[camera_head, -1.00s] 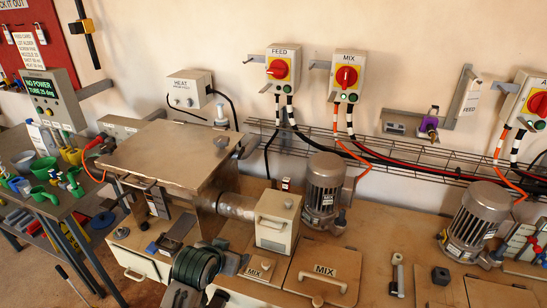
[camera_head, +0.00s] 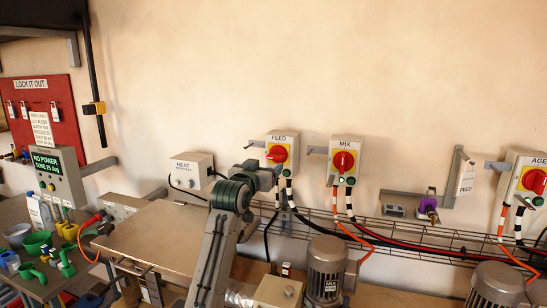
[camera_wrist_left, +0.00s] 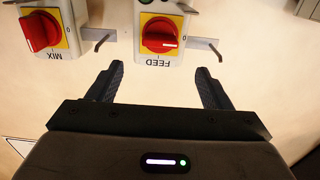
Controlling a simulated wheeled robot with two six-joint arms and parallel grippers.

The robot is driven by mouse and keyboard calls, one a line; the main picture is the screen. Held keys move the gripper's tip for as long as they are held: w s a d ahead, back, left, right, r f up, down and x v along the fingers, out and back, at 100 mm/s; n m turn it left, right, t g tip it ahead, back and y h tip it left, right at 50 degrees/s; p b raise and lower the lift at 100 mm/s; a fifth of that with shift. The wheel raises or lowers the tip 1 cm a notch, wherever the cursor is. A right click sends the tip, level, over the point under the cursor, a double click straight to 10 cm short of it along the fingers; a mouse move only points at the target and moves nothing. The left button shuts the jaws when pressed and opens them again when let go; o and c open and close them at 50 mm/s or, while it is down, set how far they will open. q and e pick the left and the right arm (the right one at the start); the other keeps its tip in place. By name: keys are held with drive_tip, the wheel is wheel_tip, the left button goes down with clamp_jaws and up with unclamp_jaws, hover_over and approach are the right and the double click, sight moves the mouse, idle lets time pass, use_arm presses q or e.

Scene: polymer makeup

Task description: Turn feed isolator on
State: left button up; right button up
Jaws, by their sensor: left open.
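The feed isolator is a white wall box labelled FEED (camera_head: 282,142) with a red rotary knob (camera_head: 277,154) on a yellow plate. In the left wrist view the feed isolator's red knob (camera_wrist_left: 160,36) appears upside down, just ahead of the fingers. My left gripper (camera_wrist_left: 160,70) is open and empty, its two dark fingers spread either side of the knob's line and apart from it. In the head view my left arm rises from below and the left gripper (camera_head: 268,173) is just below and left of the feed box, partly hidden by its own wrist. My right gripper is out of view.
The MIX isolator (camera_head: 345,162) stands close to the right, the AGE isolator (camera_head: 526,180) further right. A HEAT box (camera_head: 192,171) is to the left. Cables and a wire tray (camera_head: 390,226) run below. Small metal hooks flank the feed box. The wall above is clear.

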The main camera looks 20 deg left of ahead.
sight(274, 157)
use_arm(q)
drive_tip(key=w+p, duration=0.2)
drive_tip(key=w, duration=0.2)
drive_tip(key=w+p, duration=0.2)
drive_tip(key=w, duration=0.2)
drive_tip(key=shift+w+d+r, duration=0.1)
drive_tip(key=shift+d+r, duration=0.05)
drive_tip(key=shift+w, duration=0.55)
drive_tip(key=shift+f, duration=0.2)
drive_tip(key=shift+c, duration=0.2)
drive_tip(key=c, duration=0.9)
